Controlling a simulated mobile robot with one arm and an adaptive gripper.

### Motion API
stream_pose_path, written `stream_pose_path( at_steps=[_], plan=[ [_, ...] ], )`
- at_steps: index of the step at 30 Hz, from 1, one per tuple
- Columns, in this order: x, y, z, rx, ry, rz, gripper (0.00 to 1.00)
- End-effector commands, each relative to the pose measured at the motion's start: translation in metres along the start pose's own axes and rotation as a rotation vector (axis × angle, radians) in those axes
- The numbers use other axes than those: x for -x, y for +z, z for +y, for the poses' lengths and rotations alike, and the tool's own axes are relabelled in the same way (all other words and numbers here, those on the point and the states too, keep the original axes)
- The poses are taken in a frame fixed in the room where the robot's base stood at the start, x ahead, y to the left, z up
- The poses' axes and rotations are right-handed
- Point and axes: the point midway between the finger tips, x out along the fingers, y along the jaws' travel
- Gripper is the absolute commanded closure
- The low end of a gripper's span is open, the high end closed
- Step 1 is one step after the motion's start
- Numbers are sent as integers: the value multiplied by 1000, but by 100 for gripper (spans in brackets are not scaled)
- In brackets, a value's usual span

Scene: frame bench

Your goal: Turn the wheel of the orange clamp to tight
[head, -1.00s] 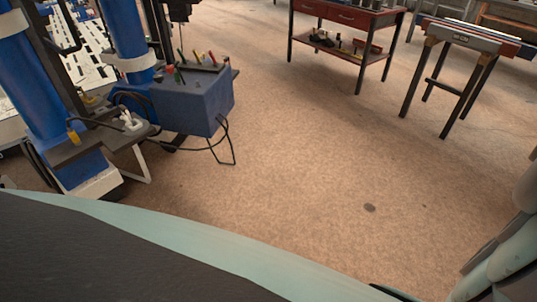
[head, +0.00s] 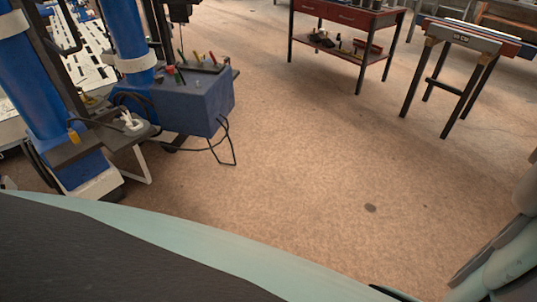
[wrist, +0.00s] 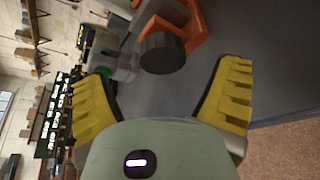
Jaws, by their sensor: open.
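The orange clamp (wrist: 194,28) shows at the top of the wrist view, on a dark grey surface. Its round black wheel (wrist: 162,53) faces my gripper. My gripper (wrist: 166,71) has yellow ribbed fingers, spread wide with nothing between them that they touch. The wheel appears beyond the fingertips and between them, a little above the middle of the picture. How far the wheel is from the fingertips is hard to tell. The head view shows neither the clamp nor the gripper.
A grey and green device (wrist: 122,66) sits left of the wheel. The dark bench surface (wrist: 285,65) extends right. The head view shows open brown floor (head: 300,150), a blue box with tools (head: 195,105), a red tool cart (head: 345,18) and a trestle stand (head: 462,42).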

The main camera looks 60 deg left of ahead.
Motion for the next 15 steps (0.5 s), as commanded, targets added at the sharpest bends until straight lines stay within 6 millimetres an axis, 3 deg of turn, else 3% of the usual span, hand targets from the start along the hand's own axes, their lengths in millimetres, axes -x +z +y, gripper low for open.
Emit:
stream_pose_path(
  at_steps=[6,15],
  plan=[
    [19,-2,2,3,7,4,11],
    [26,-1,2,3,3,0,11]
  ],
)
